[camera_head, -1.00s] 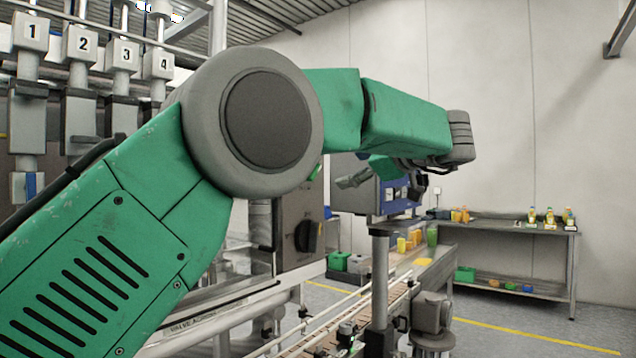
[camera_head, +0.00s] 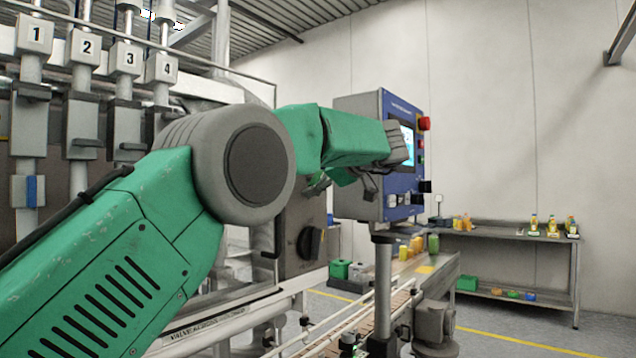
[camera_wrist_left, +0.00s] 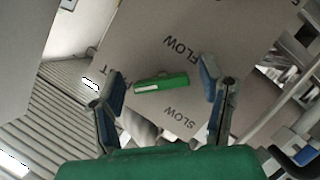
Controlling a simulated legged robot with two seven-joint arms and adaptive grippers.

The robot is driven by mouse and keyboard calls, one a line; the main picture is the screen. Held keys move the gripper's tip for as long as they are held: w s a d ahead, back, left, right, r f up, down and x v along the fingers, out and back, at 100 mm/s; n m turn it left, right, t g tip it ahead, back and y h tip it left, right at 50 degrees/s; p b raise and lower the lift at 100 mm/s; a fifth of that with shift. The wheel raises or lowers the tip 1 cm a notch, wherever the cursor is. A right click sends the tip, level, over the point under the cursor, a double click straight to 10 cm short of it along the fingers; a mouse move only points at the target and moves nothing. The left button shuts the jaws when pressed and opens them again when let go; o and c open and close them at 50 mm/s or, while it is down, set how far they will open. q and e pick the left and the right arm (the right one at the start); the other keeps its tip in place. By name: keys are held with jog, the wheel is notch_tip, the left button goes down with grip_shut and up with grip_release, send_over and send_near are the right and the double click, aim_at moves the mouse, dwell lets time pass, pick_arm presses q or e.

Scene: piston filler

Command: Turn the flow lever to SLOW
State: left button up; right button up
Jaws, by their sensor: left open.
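The flow lever (camera_wrist_left: 162,82) is a green bar with a pale stripe, on a grey panel (camera_wrist_left: 165,25) in the left wrist view. It lies almost level in that picture between the words FLOW (camera_wrist_left: 180,48) and SLOW (camera_wrist_left: 178,118); another label at its left is partly hidden behind a finger. My left gripper (camera_wrist_left: 155,80) is open, with one blue-padded finger on each side of the lever, apart from it in the picture. Whether the fingers reach its depth, I cannot tell. In the head view my left arm hides the lever. My right gripper is not in view.
A control box (camera_head: 360,120) with screen and red button stands behind my left forearm. A black rotary knob (camera_head: 309,243) sits on a grey cabinet below it. Numbered filler heads (camera_head: 86,46) are at left. A conveyor (camera_head: 400,303) runs below; a side table (camera_head: 500,228) holds bottles.

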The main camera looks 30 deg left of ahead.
pick_arm(q)
jog(key=shift+a+f, duration=0.1)
jog(key=shift+a, duration=0.2)
jog(key=shift+d, duration=0.1)
jog(key=c, duration=1.2)
